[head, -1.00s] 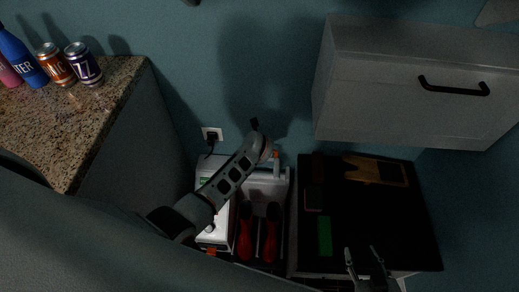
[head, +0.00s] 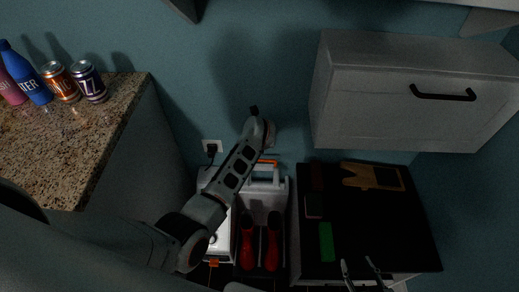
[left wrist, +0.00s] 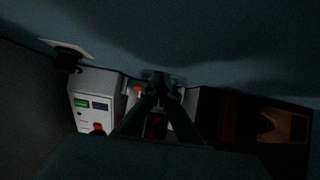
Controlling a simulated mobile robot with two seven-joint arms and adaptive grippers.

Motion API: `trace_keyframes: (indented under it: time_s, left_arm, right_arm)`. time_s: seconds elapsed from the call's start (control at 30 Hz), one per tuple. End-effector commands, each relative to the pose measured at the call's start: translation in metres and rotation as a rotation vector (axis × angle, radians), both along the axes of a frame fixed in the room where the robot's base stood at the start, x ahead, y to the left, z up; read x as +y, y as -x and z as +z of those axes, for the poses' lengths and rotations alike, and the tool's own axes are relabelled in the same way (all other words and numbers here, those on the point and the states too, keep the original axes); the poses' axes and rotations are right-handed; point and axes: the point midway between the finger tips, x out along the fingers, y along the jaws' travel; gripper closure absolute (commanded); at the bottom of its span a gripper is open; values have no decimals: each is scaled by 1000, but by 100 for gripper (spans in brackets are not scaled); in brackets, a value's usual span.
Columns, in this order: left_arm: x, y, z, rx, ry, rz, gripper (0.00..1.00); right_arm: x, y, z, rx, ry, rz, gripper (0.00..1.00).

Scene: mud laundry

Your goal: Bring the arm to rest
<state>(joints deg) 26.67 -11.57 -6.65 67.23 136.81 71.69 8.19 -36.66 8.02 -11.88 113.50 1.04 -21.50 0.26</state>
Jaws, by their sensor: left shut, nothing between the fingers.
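My left arm (head: 235,170) comes in from the left in the head view and reaches up over the floor items. Its gripper is not clear there. In the left wrist view the fingers of my left gripper (left wrist: 160,82) come together, empty. My right gripper (head: 362,268) is at the bottom right of the head view. Its two fingers stand apart with nothing seen between them, over the near edge of the black-topped unit (head: 370,230).
A stone counter (head: 60,150) with cans (head: 88,82) and bottles (head: 22,72) is at left. A white cabinet (head: 370,105) hangs at right. Below are red boots (head: 271,248), a white device (left wrist: 95,98), a wooden piece (head: 385,177) and a green block (head: 326,242). A wall socket (head: 212,146) holds a plug.

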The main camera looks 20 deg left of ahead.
Motion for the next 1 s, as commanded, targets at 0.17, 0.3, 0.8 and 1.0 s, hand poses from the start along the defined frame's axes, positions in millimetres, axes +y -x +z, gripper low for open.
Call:
trace_keyframes:
  time_s: [0.17, 0.3, 0.8, 1.0]
  left_arm:
    - [0, -1, 2, 0, 1, 1, 100]
    - [0, -1, 2, 0, 1, 1, 100]
    - [64, 9, 6, -111, -306, -76, 100]
    - [121, 34, 49, -265, -852, -310, 100]
  right_arm:
    - [0, 0, 1, -1, 0, 0, 60]
    - [0, 0, 1, 0, 1, 1, 60]
    - [0, 0, 3, -1, 1, 0, 60]
    - [1, -1, 6, -3, -3, -1, 60]
